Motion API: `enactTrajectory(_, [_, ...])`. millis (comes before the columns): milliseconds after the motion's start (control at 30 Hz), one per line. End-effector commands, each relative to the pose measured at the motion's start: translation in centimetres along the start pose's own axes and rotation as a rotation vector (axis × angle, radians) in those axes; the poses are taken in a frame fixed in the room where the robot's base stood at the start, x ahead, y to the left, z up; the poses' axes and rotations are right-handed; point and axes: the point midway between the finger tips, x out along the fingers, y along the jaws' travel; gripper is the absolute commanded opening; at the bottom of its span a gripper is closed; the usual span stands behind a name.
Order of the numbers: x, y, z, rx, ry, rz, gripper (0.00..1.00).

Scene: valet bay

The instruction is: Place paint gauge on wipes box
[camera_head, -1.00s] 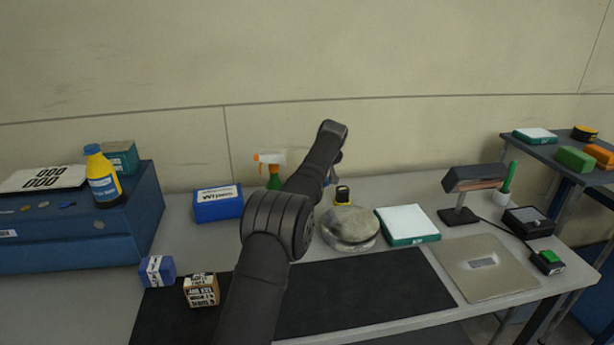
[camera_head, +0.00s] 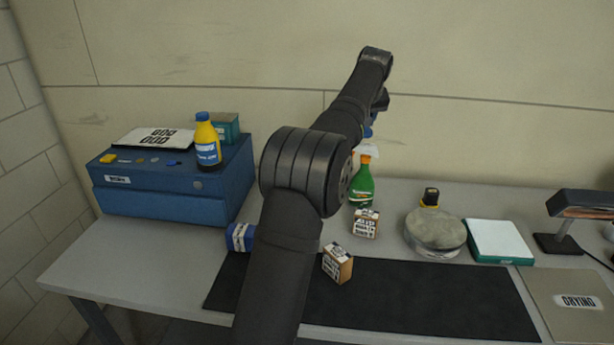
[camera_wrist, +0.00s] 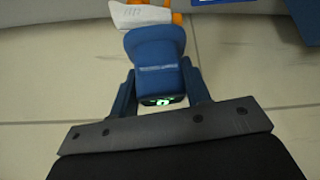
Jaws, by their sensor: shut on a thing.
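My gripper (camera_wrist: 160,98) is shut on the paint gauge (camera_wrist: 155,62), a blue handheld device with a small lit green display. In the head view, my gripper (camera_head: 378,102) is high in front of the wall, above the green spray bottle, and a bit of blue (camera_head: 368,132) shows just below it. The blue wipes box is not clearly visible in the head view; my arm covers the area left of the spray bottle. Blue edges show at the top and right of the wrist view, but I cannot tell what they belong to.
The spray bottle (camera_head: 362,185) stands near the wall; its head (camera_wrist: 138,16) is close to the gauge in the wrist view. Two small labelled boxes (camera_head: 337,263) (camera_head: 365,223) and a blue-and-white block (camera_head: 240,237) are near the black mat (camera_head: 430,300). A blue toolbox (camera_head: 170,190) carries a yellow bottle (camera_head: 207,142).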

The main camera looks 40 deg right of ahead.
Motion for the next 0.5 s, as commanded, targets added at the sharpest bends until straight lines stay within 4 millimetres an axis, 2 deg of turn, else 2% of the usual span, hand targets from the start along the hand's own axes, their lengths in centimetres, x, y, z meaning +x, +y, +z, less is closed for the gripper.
enactTrajectory(33, [1.0, -3.0, -0.5, 0.007, -0.006, -0.005, 0.18])
enactTrajectory(200, [4.4, -9.5, -0.9, 0.049, -0.004, -0.004, 0.18])
enactTrajectory(400, [7.4, -14.6, -0.9, 0.069, -0.001, -0.013, 0.18])
enactTrajectory(500, [8.2, -15.8, -0.9, 0.072, -0.001, -0.016, 0.18])
